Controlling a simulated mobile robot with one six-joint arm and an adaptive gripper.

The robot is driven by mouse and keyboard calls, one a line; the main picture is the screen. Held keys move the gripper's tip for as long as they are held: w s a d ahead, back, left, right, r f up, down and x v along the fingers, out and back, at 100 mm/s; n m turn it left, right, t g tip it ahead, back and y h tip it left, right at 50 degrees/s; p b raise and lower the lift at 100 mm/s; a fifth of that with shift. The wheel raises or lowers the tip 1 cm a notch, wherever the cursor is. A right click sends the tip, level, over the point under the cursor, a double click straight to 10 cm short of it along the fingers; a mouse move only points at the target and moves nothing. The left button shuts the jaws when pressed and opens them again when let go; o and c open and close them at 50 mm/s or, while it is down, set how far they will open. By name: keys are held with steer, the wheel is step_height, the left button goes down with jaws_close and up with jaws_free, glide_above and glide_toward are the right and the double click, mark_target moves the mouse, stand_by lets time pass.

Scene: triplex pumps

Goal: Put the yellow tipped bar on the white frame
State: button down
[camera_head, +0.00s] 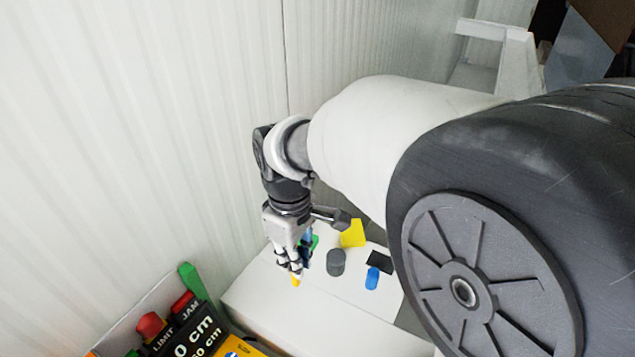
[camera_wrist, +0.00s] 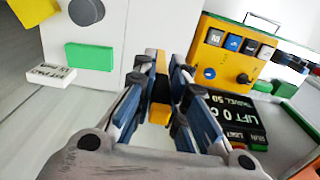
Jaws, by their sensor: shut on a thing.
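My gripper (camera_head: 290,268) points down over the front left part of a white surface. Its fingers are shut on the yellow tipped bar, whose yellow end (camera_head: 295,281) shows just below the fingertips. In the wrist view the bar (camera_wrist: 161,103), yellow with a dark part, lies between the two blue-grey fingers (camera_wrist: 163,95). I cannot tell whether the bar touches the surface below. A white frame-like structure (camera_head: 502,38) stands at the upper right in the head view, far from my gripper and partly behind my arm.
The white surface (camera_head: 262,300) holds a dark grey cylinder (camera_head: 336,262), a blue cylinder (camera_head: 372,279), a black block (camera_head: 380,262) and a yellow block (camera_head: 353,234). A green block (camera_wrist: 90,56) shows in the wrist view. A control panel (camera_wrist: 232,55) stands nearby. A ribbed wall (camera_head: 130,130) closes the left.

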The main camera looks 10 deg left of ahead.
step_height(320, 180, down, 12)
steer(key=shift+f+b, duration=0.1)
steer(key=shift+b, duration=0.95)
steer(key=shift+f, duration=0.2)
steer(key=c, duration=1.6)
jaws_free()
steer(key=shift+c, duration=0.2)
